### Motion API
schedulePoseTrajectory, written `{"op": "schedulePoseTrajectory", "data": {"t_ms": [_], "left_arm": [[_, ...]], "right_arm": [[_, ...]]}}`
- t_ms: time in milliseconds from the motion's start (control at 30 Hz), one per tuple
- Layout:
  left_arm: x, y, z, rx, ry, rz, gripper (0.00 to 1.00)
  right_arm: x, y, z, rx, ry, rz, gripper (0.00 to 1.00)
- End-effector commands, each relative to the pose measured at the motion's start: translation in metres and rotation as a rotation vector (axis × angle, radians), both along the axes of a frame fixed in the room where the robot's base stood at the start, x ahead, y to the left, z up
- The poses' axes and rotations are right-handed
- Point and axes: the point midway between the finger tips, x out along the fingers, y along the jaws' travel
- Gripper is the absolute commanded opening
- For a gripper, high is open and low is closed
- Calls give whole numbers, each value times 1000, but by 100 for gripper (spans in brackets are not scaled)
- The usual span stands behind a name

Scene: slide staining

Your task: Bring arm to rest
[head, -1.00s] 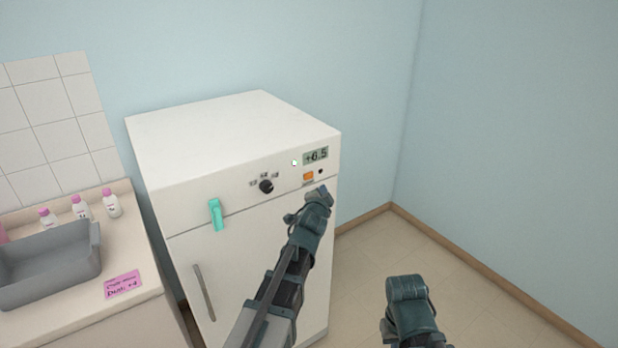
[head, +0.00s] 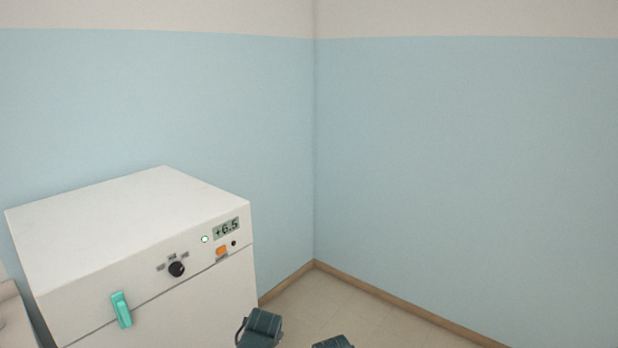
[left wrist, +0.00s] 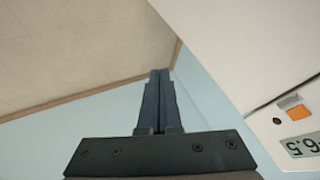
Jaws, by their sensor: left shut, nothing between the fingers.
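My left gripper (left wrist: 160,78) shows in the left wrist view with its two dark fingers together and nothing between them. It is beside the front of a white fridge-like cabinet (left wrist: 240,45), apart from it as far as I can see. In the head view the cabinet (head: 140,225) stands at the lower left, and only dark teal parts of my two arms show at the bottom edge. Neither gripper's fingers can be seen there.
The cabinet front carries a display (head: 226,229) reading +6.5, an orange button (head: 221,252), a black knob (head: 177,269) and a teal latch (head: 121,310). Blue walls meet in a corner behind. Bare floor (head: 330,300) lies right of the cabinet.

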Motion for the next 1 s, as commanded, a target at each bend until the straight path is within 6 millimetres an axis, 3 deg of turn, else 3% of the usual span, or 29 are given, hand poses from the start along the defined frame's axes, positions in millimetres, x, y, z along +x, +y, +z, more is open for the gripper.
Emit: {"op": "schedulePoseTrajectory", "data": {"t_ms": [33,200,300,400,567,1000], "left_arm": [[-35,-16,-13,-32,102,28,0],[-127,-47,-40,-80,405,134,0],[-167,-56,-44,-80,529,181,0],[-192,-61,-45,-74,607,212,0],[-206,-63,-45,-66,654,232,0],[-206,-63,-45,-67,653,231,0]], "right_arm": [[0,0,0,0,0,0,0],[0,0,0,0,0,0,0],[0,0,0,0,0,0,0],[0,0,0,0,0,0,0],[0,0,0,0,0,0,0],[0,0,0,0,0,0,0]]}}
